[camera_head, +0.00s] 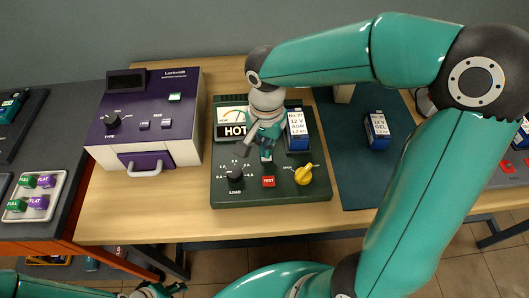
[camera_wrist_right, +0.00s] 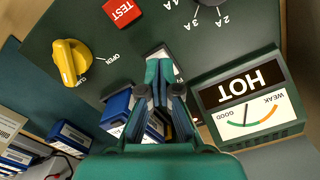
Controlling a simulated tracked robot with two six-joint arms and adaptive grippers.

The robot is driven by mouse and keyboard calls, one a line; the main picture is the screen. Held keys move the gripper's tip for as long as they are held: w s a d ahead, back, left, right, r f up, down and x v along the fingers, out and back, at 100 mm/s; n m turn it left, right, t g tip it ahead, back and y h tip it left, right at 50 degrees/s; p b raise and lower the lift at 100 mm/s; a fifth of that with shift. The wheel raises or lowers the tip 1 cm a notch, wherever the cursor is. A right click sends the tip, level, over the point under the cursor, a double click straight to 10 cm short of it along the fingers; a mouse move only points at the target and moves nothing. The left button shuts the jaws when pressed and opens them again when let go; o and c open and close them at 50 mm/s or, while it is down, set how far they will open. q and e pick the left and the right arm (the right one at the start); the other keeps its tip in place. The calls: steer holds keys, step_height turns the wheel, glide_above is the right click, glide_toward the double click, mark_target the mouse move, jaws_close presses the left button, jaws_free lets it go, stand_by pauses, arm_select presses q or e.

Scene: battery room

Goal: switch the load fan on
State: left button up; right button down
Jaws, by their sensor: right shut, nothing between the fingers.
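The dark green load tester (camera_head: 225,190) stands on the wooden table, with a meter and a HOT sign (camera_head: 233,131) at its upper left. A small switch with a white plate (camera_head: 266,157) lies in the middle of its panel; only a few letters of its label show, so I cannot read it or its position. My right gripper (camera_head: 264,145) is shut and empty, pointing down over this switch. In the wrist view its fingertips (camera_wrist_right: 158,75) cover part of the white plate (camera_wrist_right: 163,55); I cannot tell whether they touch. My left gripper (camera_head: 155,291) is partly in view at the bottom edge.
The panel also has a black LOAD knob (camera_head: 235,173), a red TEST button (camera_head: 268,181) and a yellow knob (camera_head: 303,175). A blue battery (camera_head: 297,130) sits at its right. Another battery (camera_head: 377,130) stands on the dark mat. A purple machine (camera_head: 150,115) is left.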

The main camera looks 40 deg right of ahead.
steer(key=shift+f+b, duration=0.65)
steer(key=shift+f, duration=0.1)
steer(key=shift+r, duration=0.15)
steer(key=shift+r+p, duration=2.7)
steer(key=shift+r, duration=0.75)
